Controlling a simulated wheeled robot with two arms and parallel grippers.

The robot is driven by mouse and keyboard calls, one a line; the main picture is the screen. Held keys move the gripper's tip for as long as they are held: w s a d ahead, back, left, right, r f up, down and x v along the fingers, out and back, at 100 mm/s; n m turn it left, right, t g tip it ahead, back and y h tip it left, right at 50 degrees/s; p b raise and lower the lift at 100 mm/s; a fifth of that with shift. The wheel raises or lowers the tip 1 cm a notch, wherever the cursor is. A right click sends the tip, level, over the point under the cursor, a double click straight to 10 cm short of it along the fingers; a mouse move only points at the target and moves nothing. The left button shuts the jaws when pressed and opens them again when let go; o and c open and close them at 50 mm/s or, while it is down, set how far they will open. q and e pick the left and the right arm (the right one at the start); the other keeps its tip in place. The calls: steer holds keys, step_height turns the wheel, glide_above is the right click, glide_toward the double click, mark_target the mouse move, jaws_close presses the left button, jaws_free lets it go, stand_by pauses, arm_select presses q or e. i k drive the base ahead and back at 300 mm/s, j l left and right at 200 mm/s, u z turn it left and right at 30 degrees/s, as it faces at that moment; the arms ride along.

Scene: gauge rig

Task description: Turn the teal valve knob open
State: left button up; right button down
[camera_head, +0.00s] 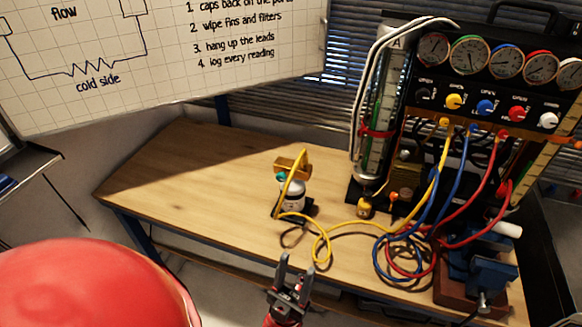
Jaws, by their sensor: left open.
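The teal valve knob (282,176) shows as a small teal patch on the left of a brass-coloured valve block (291,164). The block sits on top of a small white bottle (292,194) on a dark base on the bench. A yellow hose runs from the block and partly covers it. My left gripper (296,262) is in front of the bottle, nearer to me, with its two dark fingers apart and nothing between them. It is apart from the knob. How far the knob is turned is too small to tell. My right gripper is not in view.
A gauge panel (490,85), a glass column (377,120) and a blue vise (480,265) stand at the right. The wooden bench (190,180) is clear on the left.

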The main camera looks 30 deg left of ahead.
mark_target(281, 176)
steer(key=u, duration=0.85)
steer(key=k+j, duration=0.05)
